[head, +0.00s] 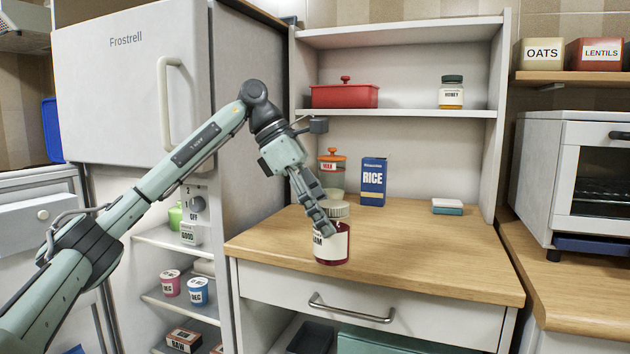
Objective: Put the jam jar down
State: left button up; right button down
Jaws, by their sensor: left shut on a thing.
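The jam jar (338,250) has dark red contents, a white label ending in "AM" and a pale grey lid. It is upright, in front of or over the front part of the wooden counter (430,255). My left gripper (322,224) comes down from the upper left and is shut on the jar, covering part of its lid and label. I cannot tell whether the jar's base touches the counter. My right gripper is out of view.
Behind stand an orange-lidded jar (332,180), a blue rice box (373,182) and a small white-and-teal block (447,206). The shelf above holds a red lidded dish (345,95) and a honey jar (451,92). The counter's middle and right are clear.

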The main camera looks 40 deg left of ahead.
pick_arm(q)
jog(key=s+d+f+m+g+y, duration=0.3)
jog(key=d+f+m, duration=0.4)
jog(key=f+m, duration=0.4)
jog(key=s+d+f+m+g+y, duration=0.3)
jog(key=s+d+f+m+g, duration=0.2)
jog(key=d+f+m, duration=0.3)
notch_tip(320, 180, down, 6)
jog(key=m+g, duration=0.1)
jog(key=m, duration=0.3)
jog(key=shift+s+d+f, duration=0.15)
jog(key=shift+d+f, duration=0.1)
jog(key=shift+d, duration=0.05)
jog(key=shift+a, duration=0.1)
